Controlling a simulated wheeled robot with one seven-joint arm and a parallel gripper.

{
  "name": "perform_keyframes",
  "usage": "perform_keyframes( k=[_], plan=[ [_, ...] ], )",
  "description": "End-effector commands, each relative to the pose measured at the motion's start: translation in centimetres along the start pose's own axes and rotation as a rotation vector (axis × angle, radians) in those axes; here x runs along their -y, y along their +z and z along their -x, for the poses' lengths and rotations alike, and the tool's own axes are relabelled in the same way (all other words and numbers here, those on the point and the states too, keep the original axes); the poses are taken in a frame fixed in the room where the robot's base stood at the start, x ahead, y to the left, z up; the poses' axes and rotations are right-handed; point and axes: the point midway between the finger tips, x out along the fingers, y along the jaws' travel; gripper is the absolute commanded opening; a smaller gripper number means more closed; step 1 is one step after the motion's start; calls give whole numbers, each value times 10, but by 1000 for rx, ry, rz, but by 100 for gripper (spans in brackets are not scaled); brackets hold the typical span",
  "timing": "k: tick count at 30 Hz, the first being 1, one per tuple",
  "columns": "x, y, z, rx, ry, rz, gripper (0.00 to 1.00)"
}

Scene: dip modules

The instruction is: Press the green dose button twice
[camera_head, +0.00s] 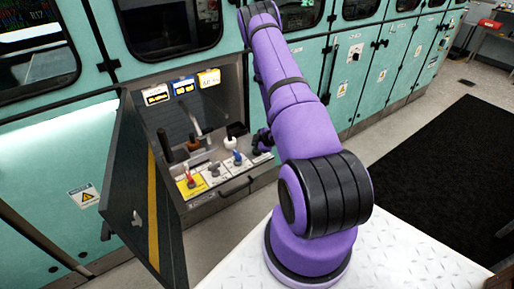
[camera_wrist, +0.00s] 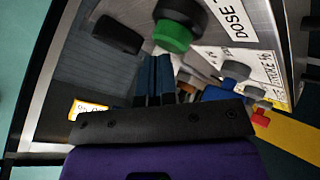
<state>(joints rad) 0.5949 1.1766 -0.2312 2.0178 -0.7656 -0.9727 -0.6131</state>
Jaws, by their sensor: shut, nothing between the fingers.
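The green dose button (camera_wrist: 173,36) shows in the wrist view as a short green cylinder beside a dark round part, at the upper middle. A white label reading "DOSE" (camera_wrist: 238,24) lies to its right. My gripper (camera_wrist: 153,58) is shut with nothing between its fingers, and its tips are close to the green button. I cannot tell whether they touch it. In the head view my gripper (camera_head: 262,142) is small and dark at the right end of the control panel (camera_head: 217,158), and the green button cannot be made out there.
The recessed panel also carries a red control on a yellow plate (camera_head: 191,186), a blue control (camera_head: 238,159), and dark upright levers (camera_head: 164,142). An open door (camera_head: 134,190) stands at the left of the recess. Teal cabinets line the wall.

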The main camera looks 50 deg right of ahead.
Motion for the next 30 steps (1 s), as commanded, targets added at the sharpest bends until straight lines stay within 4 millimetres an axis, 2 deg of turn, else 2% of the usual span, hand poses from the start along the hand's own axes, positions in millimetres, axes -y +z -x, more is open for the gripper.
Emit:
perform_keyframes(
  k=[19,30],
  plan=[
    [2,1,-1,1,-1,0,0],
    [-7,-7,10,1,-1,0,0]
  ],
)
